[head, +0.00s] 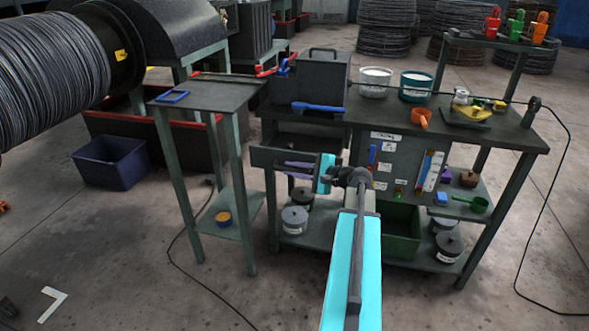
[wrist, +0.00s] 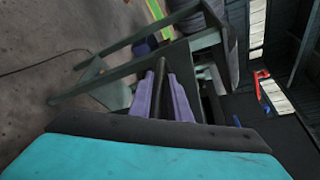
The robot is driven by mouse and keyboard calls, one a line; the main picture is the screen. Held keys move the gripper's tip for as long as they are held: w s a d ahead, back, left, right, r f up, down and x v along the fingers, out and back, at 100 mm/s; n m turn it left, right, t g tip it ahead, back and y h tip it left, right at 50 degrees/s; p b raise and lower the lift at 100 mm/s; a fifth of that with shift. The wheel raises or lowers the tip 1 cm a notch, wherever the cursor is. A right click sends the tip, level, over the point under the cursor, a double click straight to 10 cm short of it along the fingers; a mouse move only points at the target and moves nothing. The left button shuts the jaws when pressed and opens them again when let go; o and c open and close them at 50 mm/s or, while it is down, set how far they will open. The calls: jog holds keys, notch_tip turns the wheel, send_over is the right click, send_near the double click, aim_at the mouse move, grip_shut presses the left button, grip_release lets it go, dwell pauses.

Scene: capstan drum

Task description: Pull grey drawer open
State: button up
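The grey drawer (head: 264,157) is a dark grey front under the left part of the workbench in the head view. My gripper (head: 287,169) has two purple fingers that point left across the drawer front, with a small gap between them. The handle is not clearly visible, and my wrist hides the drawer's right end.
A side table (head: 205,97) stands left of the drawer, close to my fingers. Pots (head: 294,220) sit on the shelf below. A tool panel (head: 395,165) and green bin (head: 406,222) are to the right.

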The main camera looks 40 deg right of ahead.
dwell(0.3)
jog(key=shift+s+d, duration=0.1)
jog(key=shift+s, duration=0.05)
jog(key=v, duration=1.3)
jog(key=shift+s+b, duration=0.25)
jog(key=shift+b, duration=0.15)
jog(key=shift+r, duration=0.15)
